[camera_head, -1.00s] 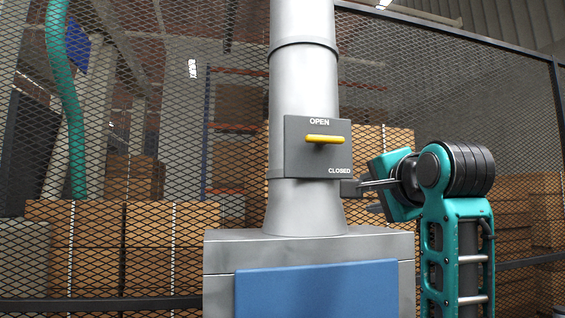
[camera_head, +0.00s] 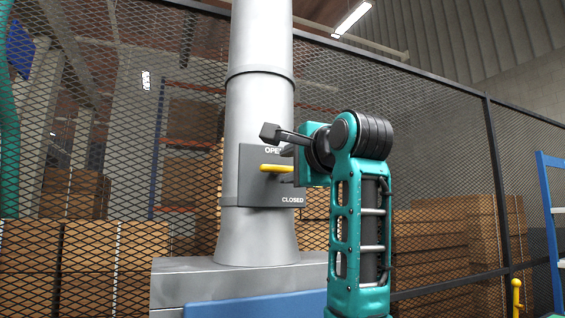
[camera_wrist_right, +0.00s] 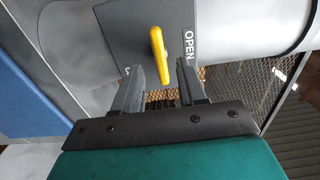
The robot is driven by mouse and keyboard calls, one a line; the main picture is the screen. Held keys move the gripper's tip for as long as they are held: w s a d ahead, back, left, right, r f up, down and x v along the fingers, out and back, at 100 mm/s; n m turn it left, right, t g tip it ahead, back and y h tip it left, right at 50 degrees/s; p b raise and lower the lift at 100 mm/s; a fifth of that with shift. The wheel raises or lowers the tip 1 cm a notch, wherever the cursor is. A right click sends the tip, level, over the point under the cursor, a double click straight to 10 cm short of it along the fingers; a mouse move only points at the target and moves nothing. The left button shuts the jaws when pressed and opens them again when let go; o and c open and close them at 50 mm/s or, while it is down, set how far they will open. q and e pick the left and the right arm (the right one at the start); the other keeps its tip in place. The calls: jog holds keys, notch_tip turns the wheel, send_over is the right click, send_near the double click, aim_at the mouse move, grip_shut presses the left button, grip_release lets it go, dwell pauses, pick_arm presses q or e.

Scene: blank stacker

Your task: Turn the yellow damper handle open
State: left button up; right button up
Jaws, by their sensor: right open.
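The yellow damper handle (camera_head: 275,168) lies level across the grey plate (camera_head: 262,195) on the grey duct (camera_head: 258,115). The plate is marked OPEN above and CLOSED at lower right. My right gripper (camera_head: 277,156) is at the plate, coming from the right, and partly hides the handle's right end and the OPEN label. In the right wrist view, the yellow handle (camera_wrist_right: 159,55) shows just past and between the spread fingers of my right gripper (camera_wrist_right: 161,80). The fingers are open and hold nothing; contact with the handle cannot be told. My left gripper is out of view.
The duct rises from a grey cabinet (camera_head: 180,275) with a blue front panel (camera_head: 250,308). A mesh fence (camera_head: 420,140) stands behind, with stacked brown boxes (camera_head: 90,250) beyond it. A blue frame (camera_head: 549,210) is at far right.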

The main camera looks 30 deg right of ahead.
aim_at(282, 169)
jog(key=shift+w+d+p, duration=0.1)
jog(key=shift+w+p, duration=0.2)
jog(key=shift+w, duration=1.6)
jog(key=shift+c, duration=0.5)
grip_shut()
